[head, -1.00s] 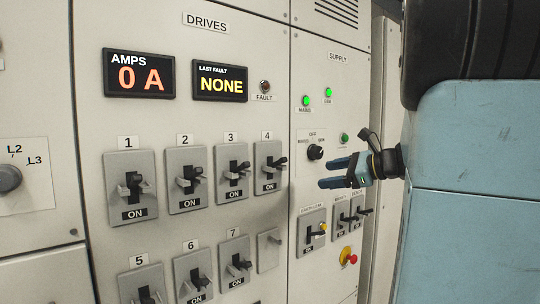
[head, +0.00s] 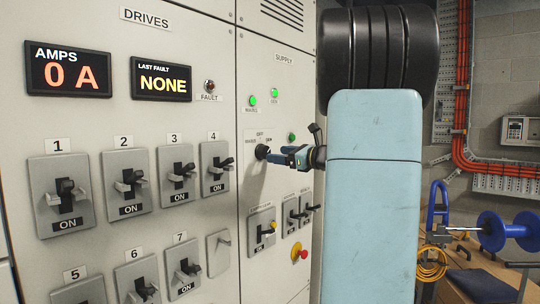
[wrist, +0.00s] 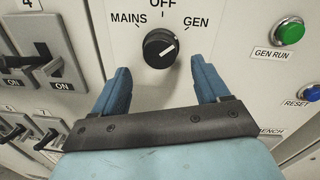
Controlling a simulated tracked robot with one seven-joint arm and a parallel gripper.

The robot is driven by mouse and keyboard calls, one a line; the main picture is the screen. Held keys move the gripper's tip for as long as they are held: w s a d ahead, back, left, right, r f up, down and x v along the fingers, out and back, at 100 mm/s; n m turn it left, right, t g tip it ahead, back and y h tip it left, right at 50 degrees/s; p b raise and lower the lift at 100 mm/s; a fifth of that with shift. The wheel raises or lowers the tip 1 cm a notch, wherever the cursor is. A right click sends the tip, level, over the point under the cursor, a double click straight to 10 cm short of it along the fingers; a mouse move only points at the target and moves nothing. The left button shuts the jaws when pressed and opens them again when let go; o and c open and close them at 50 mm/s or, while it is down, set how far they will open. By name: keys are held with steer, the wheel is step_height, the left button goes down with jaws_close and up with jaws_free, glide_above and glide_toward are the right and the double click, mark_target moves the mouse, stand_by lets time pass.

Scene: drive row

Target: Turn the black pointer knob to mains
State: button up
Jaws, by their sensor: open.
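The black pointer knob (wrist: 160,48) sits on the supply panel under the labels MAINS, OFF and GEN. In the wrist view its white pointer line slants up and right, toward GEN. In the head view the knob (head: 262,152) shows just left of my fingertips. My gripper (wrist: 163,88) is open, with one blue finger low on each side of the knob. The fingertips are apart from the knob and nothing is between them. In the head view my gripper (head: 277,156) reaches in from the right.
A green GEN RUN button (wrist: 289,30) and a blue RESET button (wrist: 311,92) are right of the knob. Switch 4 (wrist: 45,52) is to the left. Below are small lever switches (head: 292,215) and a red and yellow button (head: 299,255).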

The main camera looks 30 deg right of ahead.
mark_target(266, 153)
steer(key=shift+x, duration=2.2)
steer(key=shift+c, duration=0.4)
steer(key=c, duration=0.9)
steer(key=shift+a, duration=0.3)
steer(key=shift+c, duration=0.3)
steer(key=shift+d, duration=0.2)
